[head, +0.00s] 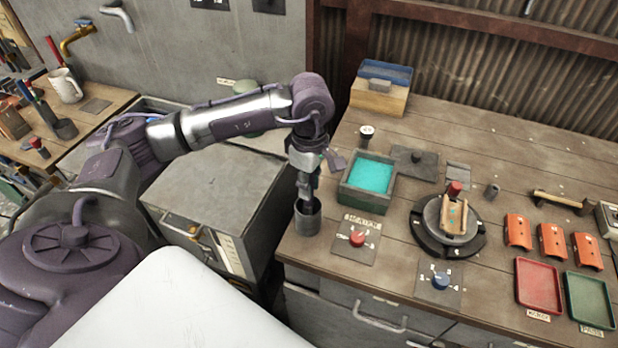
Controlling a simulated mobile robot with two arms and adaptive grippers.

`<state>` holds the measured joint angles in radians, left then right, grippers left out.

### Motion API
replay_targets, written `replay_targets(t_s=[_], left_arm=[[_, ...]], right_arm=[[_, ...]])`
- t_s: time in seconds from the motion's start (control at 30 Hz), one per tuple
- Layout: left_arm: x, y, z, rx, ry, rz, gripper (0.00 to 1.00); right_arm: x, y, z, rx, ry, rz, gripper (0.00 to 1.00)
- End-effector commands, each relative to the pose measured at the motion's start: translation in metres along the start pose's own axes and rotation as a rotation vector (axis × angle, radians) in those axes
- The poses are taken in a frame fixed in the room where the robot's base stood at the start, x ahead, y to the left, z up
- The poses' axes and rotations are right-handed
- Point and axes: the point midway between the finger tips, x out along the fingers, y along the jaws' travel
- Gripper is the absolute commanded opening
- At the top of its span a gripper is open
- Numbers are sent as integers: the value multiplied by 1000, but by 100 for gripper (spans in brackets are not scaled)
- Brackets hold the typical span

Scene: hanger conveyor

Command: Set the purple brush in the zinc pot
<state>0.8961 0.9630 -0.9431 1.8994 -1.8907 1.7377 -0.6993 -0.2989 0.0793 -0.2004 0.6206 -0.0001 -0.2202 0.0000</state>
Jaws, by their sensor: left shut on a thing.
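My left gripper (307,184) points straight down just above a small dark grey metal pot (307,222), which looks like the zinc pot. The pot stands upright at the left front edge of the wooden workbench (480,130). The gripper is shut on a thin thing that reaches down to the pot's mouth, taken to be the purple brush. The fingers hide most of it, and its colour and lower end cannot be made out. My right gripper is not in view.
Right of the pot are a red knob (357,239) and a green box with turquoise filling (371,176). A round turntable (447,226), orange pieces (552,241) and red and green trays (538,286) lie farther right. A grey cabinet (215,190) stands left, below the arm.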

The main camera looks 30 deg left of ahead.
Motion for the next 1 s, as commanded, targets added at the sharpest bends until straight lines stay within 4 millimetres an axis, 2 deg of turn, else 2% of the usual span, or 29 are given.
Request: replay_targets(t_s=[0.17,0.5,0.53,0.7,1.0], left_arm=[[10,0,0,0,-1,1,0],[11,0,0,0,0,1,0],[12,0,0,0,0,0,28],[11,0,0,0,0,0,54],[11,0,0,0,0,0,54]], right_arm=[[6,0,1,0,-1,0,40],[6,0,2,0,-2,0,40],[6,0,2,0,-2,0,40],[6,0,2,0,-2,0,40],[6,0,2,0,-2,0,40]])
